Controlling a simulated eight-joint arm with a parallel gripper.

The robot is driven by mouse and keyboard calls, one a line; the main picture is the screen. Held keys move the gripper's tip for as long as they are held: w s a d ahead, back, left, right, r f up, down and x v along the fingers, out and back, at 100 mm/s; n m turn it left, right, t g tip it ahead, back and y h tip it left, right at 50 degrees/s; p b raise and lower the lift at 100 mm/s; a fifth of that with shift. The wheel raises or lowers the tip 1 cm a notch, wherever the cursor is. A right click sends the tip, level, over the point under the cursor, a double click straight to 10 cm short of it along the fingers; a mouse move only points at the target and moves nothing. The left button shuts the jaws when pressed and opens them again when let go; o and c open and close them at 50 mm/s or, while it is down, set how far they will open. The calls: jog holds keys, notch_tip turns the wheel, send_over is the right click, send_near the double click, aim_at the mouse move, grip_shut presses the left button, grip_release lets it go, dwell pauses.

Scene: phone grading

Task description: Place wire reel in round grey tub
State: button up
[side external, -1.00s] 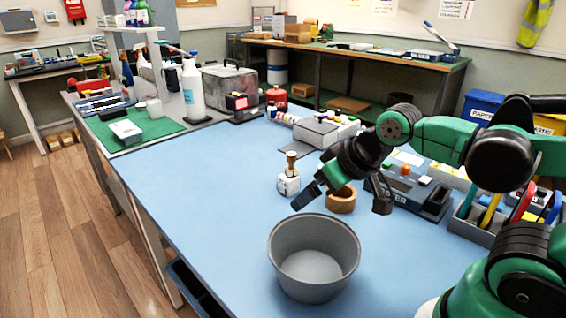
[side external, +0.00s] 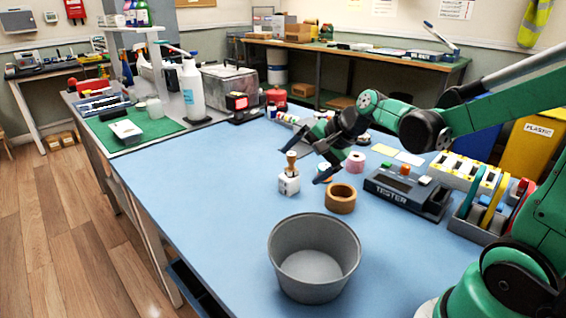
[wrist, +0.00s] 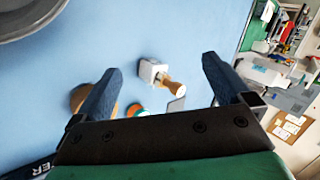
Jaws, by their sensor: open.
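The round grey tub (side external: 314,262) stands empty near the front of the blue table; its rim shows at the top left of the wrist view (wrist: 62,20). My gripper (side external: 304,167) is open and empty above the table, behind the tub. In the wrist view its two fingers (wrist: 162,66) are spread apart. A small orange and green round thing (wrist: 137,109), possibly the wire reel, lies below it, partly hidden by my gripper. A brown ring-shaped roll (side external: 340,199) lies behind the tub. A pink roll (side external: 355,162) lies farther back. I cannot tell for sure which is the wire reel.
A white block with a wooden handle (side external: 289,183) stands just left of the brown roll. A dark tester (side external: 408,193) and a rack of coloured discs (side external: 486,205) stand at the right. The left part of the blue table (side external: 200,180) is clear.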

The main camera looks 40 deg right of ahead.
jog(key=w+d+f+m+t+y, duration=0.15)
jog(key=w+d+f+m, duration=0.25)
jog(key=d+m, duration=0.55)
jog(key=m+t, duration=0.4)
jog(key=m, duration=0.6)
send_near(324, 166)
jog(key=shift+h, duration=0.45)
jog(key=x, duration=0.2)
jog(key=a+x, duration=0.1)
jog(key=x, duration=0.1)
jog(key=shift+w+f, duration=0.1)
jog(key=shift+w, duration=0.05)
jog(key=shift+d+f, duration=0.1)
jog(key=shift+f, duration=0.05)
jog(key=shift+x, duration=2.7)
grip_shut()
